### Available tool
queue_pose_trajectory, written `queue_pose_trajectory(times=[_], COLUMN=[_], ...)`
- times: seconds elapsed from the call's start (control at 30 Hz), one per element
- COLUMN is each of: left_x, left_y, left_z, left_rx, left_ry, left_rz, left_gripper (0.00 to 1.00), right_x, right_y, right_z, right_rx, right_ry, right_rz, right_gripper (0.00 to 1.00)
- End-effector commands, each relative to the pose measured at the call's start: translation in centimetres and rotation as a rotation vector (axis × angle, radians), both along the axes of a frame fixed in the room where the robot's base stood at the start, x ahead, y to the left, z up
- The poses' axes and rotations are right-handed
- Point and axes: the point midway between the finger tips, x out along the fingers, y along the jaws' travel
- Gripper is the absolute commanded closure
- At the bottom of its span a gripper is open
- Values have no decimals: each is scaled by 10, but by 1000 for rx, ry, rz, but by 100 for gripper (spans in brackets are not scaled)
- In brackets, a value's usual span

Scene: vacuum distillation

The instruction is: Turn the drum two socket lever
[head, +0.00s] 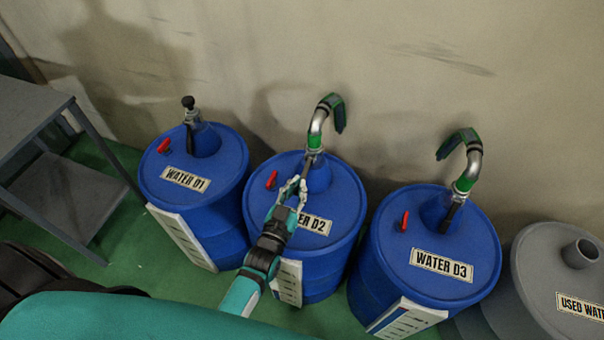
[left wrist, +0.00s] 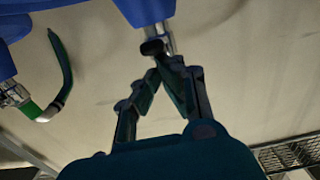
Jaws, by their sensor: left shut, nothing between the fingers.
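The drum labelled WATER D2 (head: 341,213) is blue and stands in the middle of the row in the head view. Its metal socket (head: 313,149) carries a curved pipe with a green hose. A dark, thin lever (head: 308,167) hangs at the socket's front. My left gripper (head: 297,181) is over the drum top, just in front of the lever, and covers part of the label. Its fingers are shut and empty. In the left wrist view the fingertips (left wrist: 166,63) meet just below the lever's black end (left wrist: 152,47); contact cannot be told. My right gripper is not in view.
Drum WATER D1 (head: 219,160) stands left and WATER D3 (head: 395,250) right, each with a red-handled fitting on top. A grey used-water drum (head: 535,262) is far right. A grey metal table (head: 30,112) is at left. The wall rises close behind the drums.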

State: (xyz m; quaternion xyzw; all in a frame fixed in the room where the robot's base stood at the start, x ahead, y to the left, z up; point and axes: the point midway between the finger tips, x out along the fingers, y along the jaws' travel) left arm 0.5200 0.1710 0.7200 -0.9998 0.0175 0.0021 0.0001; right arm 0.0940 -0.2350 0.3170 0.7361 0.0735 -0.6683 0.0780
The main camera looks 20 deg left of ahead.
Motion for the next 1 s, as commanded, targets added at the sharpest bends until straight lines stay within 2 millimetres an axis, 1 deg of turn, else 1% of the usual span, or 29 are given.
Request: queue_pose_trajectory(times=[0.03, 0.17, 0.4, 0.63, 1.0], left_x=[0, 0, 3, 4, 5], left_y=[0, 0, 0, 0, 0], left_z=[-7, -16, -29, -36, -37], left_rx=[-1, -1, -1, -1, 0], left_ry=[-1, 2, 2, 2, 2], left_rz=[0, 0, 1, 1, 1], left_gripper=[100, 100, 100, 100, 100], right_x=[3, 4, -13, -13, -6], right_y=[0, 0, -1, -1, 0], right_z=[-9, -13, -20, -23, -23], right_rx=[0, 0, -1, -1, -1], right_ry=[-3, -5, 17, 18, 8], right_rz=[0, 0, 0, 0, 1], right_gripper=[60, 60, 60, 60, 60])
